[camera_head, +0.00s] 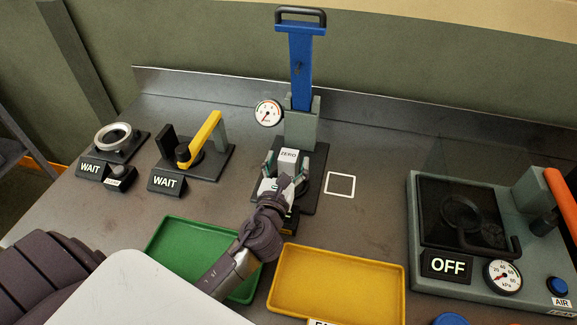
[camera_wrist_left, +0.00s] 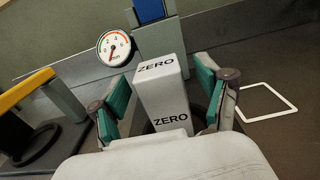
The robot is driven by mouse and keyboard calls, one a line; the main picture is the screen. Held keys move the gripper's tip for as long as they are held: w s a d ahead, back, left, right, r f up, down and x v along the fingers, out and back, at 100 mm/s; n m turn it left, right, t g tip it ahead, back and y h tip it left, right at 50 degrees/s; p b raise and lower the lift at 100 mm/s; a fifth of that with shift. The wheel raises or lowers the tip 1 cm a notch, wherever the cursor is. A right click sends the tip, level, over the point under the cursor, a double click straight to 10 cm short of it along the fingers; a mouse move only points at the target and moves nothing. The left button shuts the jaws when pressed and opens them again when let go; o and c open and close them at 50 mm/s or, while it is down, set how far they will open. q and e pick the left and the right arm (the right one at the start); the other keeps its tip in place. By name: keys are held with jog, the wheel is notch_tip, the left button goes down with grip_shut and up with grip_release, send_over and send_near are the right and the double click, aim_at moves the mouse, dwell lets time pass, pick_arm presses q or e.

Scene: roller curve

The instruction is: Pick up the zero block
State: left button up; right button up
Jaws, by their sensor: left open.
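The zero block (camera_head: 289,158) is a pale upright block marked ZERO on its top and front. It stands on the dark base of the gauge stand (camera_head: 301,130), below the blue column. In the left wrist view the zero block (camera_wrist_left: 162,92) stands between the teal finger pads of my left gripper (camera_wrist_left: 160,108). The fingers are open, one on each side, with a gap visible at least on the right. In the head view my left gripper (camera_head: 284,180) reaches in from the front and hides the block's lower part. My right gripper is not in view.
A white square outline (camera_head: 340,185) lies right of the stand. A round dial (camera_head: 268,113) is at the stand's left. A green tray (camera_head: 172,243) and a yellow tray (camera_head: 340,283) lie in front. A yellow-handled fixture (camera_head: 206,139) is left; a grey OFF machine (camera_head: 416,205) is right.

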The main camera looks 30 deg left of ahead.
pick_arm(q)
jog(key=shift+x, duration=0.8)
jog(key=shift+s, duration=0.1)
jog(key=shift+c, duration=0.8)
grip_shut()
